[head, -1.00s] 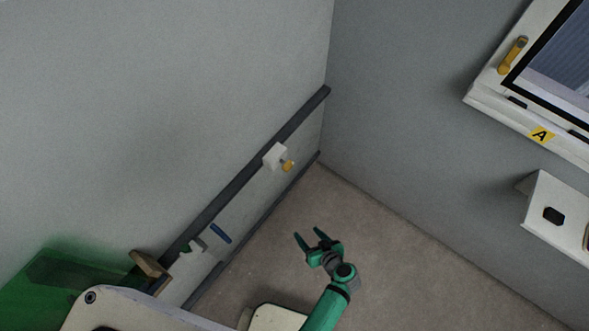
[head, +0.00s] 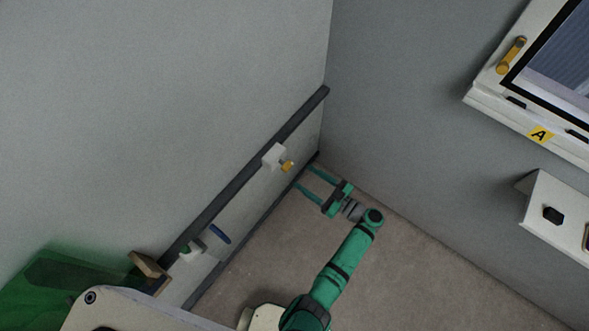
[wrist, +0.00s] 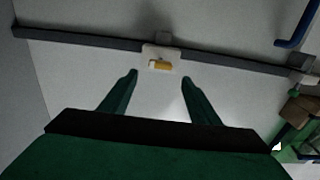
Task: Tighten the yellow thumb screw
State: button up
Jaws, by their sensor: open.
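The yellow thumb screw (head: 287,166) sticks out from a white block (head: 273,156) on the wall between two dark rails. In the wrist view the yellow screw (wrist: 160,65) is a short bar lying across the white block (wrist: 160,51), just beyond and between my fingertips. My gripper (head: 304,177) is open and empty, with its fingers pointing at the wall panel below and right of the screw in the head view. The fingers (wrist: 159,75) do not appear to touch the screw.
A blue handle (head: 220,234) and a white fitting with green (head: 190,251) are further left along the wall. A wooden block (head: 149,266) and a green translucent box (head: 55,285) are at lower left. A white shelf (head: 562,222) and window (head: 550,65) are on the right wall. Floor is clear.

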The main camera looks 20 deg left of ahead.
aim_at(290, 168)
jog(key=x, duration=0.5)
jog(key=shift+w+a, duration=0.15)
jog(key=shift+a, duration=0.7)
jog(key=shift+d, duration=0.15)
jog(key=c, duration=1.1)
